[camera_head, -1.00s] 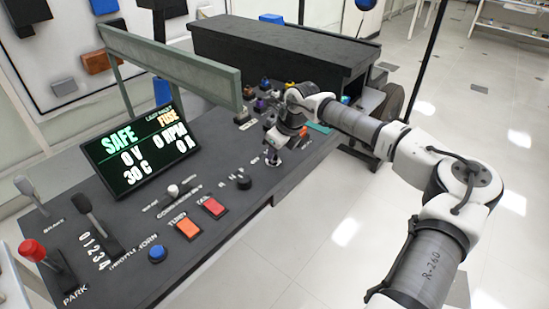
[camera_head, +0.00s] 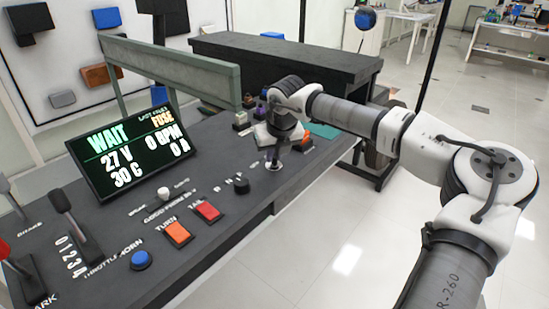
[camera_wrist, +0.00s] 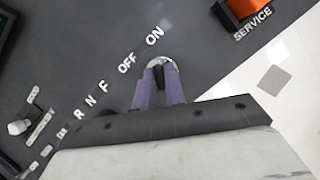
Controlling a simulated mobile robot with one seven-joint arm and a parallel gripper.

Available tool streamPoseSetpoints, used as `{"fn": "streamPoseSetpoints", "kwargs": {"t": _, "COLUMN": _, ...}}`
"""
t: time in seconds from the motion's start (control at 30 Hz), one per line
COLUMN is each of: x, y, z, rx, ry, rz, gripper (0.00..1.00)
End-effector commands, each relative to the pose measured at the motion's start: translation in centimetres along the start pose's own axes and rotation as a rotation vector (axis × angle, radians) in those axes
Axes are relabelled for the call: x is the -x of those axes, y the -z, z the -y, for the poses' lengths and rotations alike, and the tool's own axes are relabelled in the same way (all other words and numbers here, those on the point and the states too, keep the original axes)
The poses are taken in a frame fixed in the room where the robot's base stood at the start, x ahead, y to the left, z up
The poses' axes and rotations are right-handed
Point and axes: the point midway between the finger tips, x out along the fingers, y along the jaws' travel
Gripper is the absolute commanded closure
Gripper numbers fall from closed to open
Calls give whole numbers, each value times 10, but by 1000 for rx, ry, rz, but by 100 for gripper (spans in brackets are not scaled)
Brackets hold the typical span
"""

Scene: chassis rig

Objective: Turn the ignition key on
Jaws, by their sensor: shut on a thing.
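The ignition switch shows in the wrist view as a round silver ring (camera_wrist: 161,60) on the dark panel, beside the white OFF and ON labels. A dark key (camera_wrist: 160,77) stands in it, between the two purple fingers of my gripper (camera_wrist: 159,84). My gripper is shut on the key; the fingers hide part of it, and I cannot tell exactly which label it points to. In the head view my gripper (camera_head: 274,160) reaches down to the console's right part.
The console (camera_head: 130,220) carries an orange TURN button (camera_head: 177,233), a red TAIL button (camera_head: 208,210), a blue horn button (camera_head: 141,260) and a throttle lever (camera_head: 75,222). An orange SERVICE part (camera_wrist: 242,8) lies right of the key. Open floor is at the right.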

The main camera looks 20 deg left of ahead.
Motion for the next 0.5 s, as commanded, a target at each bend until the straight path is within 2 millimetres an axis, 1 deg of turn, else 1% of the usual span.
{"fn": "streamPoseSetpoints", "kwargs": {"t": 0.4, "x": 1, "y": 0, "z": 0, "rx": -8, "ry": 3, "rz": -1, "gripper": 100}}
{"fn": "streamPoseSetpoints", "kwargs": {"t": 0.43, "x": 1, "y": 0, "z": 0, "rx": -8, "ry": 3, "rz": -1, "gripper": 86}}
{"fn": "streamPoseSetpoints", "kwargs": {"t": 0.5, "x": 1, "y": 0, "z": 0, "rx": -8, "ry": 3, "rz": 0, "gripper": 76}}
